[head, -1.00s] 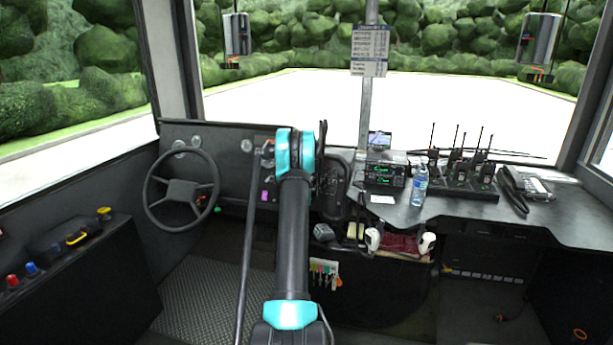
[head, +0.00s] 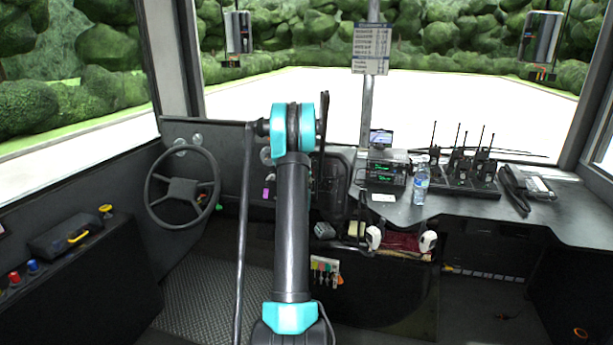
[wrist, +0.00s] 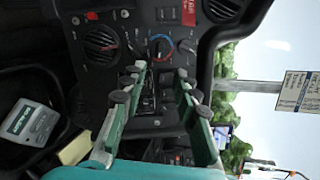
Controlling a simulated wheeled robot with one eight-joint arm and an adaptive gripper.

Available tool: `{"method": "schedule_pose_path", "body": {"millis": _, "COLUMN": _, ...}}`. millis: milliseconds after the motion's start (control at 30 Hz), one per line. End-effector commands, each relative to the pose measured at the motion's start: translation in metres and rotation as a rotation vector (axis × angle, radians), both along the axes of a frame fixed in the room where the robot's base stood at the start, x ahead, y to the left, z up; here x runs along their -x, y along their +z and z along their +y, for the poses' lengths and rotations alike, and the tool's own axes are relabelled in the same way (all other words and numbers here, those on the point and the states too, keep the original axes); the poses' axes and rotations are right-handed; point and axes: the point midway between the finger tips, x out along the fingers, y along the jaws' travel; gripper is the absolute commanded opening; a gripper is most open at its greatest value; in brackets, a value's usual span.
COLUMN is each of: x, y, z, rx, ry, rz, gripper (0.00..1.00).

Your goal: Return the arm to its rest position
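My arm rises through the middle of the head view, and its upper teal joint hides what lies beyond it, including my gripper. In the wrist view my gripper (wrist: 163,92) shows two green fingers with dark pads, spread apart. Nothing is between the fingers. Behind them is the dark dashboard panel (wrist: 75,28) with round knobs and switches, which appears sideways. I cannot tell how far the fingers are from the panel, but no contact shows.
The steering wheel (head: 182,187) stands left of my arm. On the counter (head: 465,212) at right are a water bottle (head: 420,184), a radio unit (head: 385,174), several handheld radios and a telephone (head: 527,184). A metal pole (head: 366,110) with a sign stands behind. Open floor (head: 210,285) lies left of the arm.

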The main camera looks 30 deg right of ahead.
Motion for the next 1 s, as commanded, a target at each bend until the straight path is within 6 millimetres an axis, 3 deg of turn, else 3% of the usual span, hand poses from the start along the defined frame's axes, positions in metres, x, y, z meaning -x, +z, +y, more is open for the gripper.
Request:
{"method": "schedule_pose_path", "body": {"millis": 733, "x": 0.007, "y": 0.004, "z": 0.01, "rx": 0.004, "ry": 0.006, "rz": 0.01, "gripper": 0.3}}
{"method": "schedule_pose_path", "body": {"millis": 867, "x": 0.01, "y": 0.013, "z": 0.039, "rx": 0.041, "ry": 0.052, "rz": 0.087, "gripper": 0.3}}
{"method": "schedule_pose_path", "body": {"millis": 1000, "x": 0.024, "y": 0.026, "z": 0.1, "rx": 0.129, "ry": 0.164, "rz": 0.258, "gripper": 0.3}}
